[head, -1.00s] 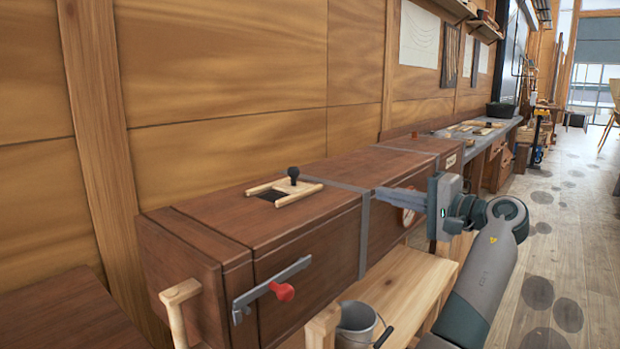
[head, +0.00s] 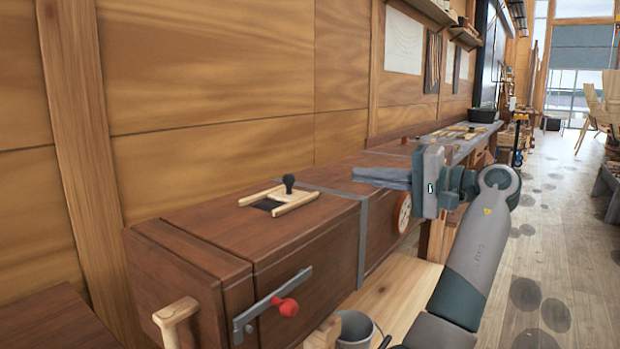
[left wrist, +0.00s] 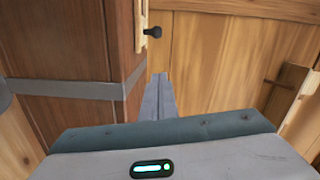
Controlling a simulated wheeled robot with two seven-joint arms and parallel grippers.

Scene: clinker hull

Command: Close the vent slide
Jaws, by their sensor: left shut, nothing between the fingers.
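The vent slide (head: 279,198) is a pale wooden frame with a black knob (head: 289,182) on top of the long brown wooden chest (head: 215,226). A dark opening (head: 266,204) shows in the frame's near-left part, so the slide is at least partly open. In the left wrist view the knob (left wrist: 153,32) stands out from the pale frame (left wrist: 141,22). My left gripper (head: 356,175) is shut and empty, to the right of the knob and apart from it. Its fingers also show in the left wrist view (left wrist: 160,80). My right gripper is not in view.
A grey metal band (head: 363,235) wraps the chest. A lever with a red knob (head: 288,307) is on its front, and a round wooden wheel (head: 404,212) is on its side. A grey bucket (head: 356,328) stands below. The wooden wall (head: 210,120) runs close behind.

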